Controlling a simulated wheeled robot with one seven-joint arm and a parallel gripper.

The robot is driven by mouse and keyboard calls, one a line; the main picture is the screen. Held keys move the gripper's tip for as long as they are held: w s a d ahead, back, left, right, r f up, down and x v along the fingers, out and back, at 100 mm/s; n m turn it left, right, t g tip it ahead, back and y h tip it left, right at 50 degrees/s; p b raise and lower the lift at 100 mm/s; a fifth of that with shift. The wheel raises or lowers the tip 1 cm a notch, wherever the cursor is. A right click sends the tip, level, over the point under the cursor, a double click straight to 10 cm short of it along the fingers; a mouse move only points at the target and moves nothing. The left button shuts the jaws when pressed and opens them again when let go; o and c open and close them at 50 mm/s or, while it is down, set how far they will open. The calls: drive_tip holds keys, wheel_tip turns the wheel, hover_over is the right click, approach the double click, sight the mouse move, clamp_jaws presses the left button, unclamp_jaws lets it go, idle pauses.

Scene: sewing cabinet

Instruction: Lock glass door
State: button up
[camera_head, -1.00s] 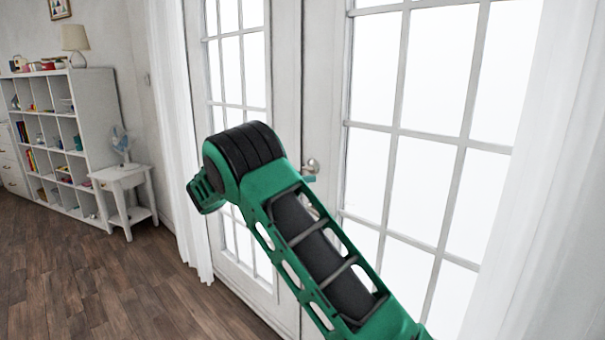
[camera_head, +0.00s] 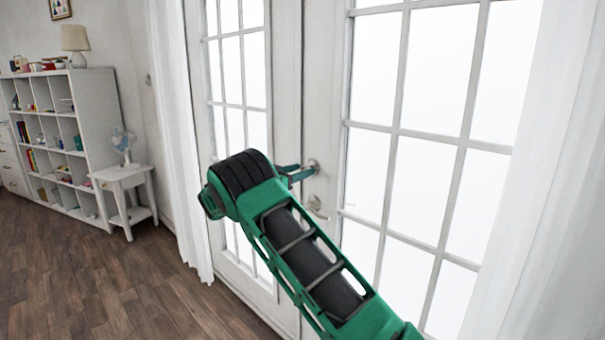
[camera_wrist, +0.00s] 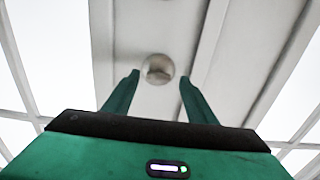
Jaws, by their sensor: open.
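The white glass door (camera_head: 328,120) has many panes and stands beside a second glazed leaf (camera_head: 238,90); they look closed. A round metal lock knob (camera_wrist: 157,69) is on the door frame, and it also shows in the head view (camera_head: 313,166). A metal handle (camera_head: 316,206) sits below it. My gripper (camera_wrist: 158,82) is open, with one green finger on each side of the knob in the wrist view. In the head view its fingers (camera_head: 298,175) reach to the knob. I cannot tell whether they touch it.
White curtains (camera_head: 545,200) hang at the right, and another curtain (camera_head: 180,150) hangs left of the doors. A small white table (camera_head: 124,175) with a fan and a white shelf (camera_head: 95,120) stand at the left. The wooden floor (camera_head: 100,285) is clear.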

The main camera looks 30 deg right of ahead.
drive_tip(key=shift+x, duration=0.8)
drive_tip(key=shift+c, duration=0.7)
